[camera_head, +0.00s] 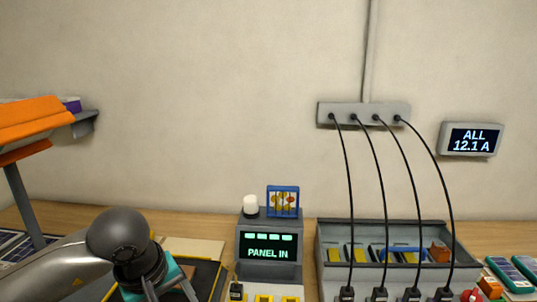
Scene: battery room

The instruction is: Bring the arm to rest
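My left arm comes in from the lower left, with a grey link and a dark round wrist. My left gripper (166,294) is at the bottom edge, over a dark mat, and is cut off by the frame. A teal piece (172,271) shows at its fingers. I cannot tell whether it is held or lies behind them. My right arm and gripper are not in view.
A grey unit reading "PANEL IN" (269,250) stands right of the gripper. A grey bin (330,262) sits under black cables running from a wall strip (325,112). A wall display (472,139) reads "ALL 12.1 A". An orange slanted object (32,119) is at left.

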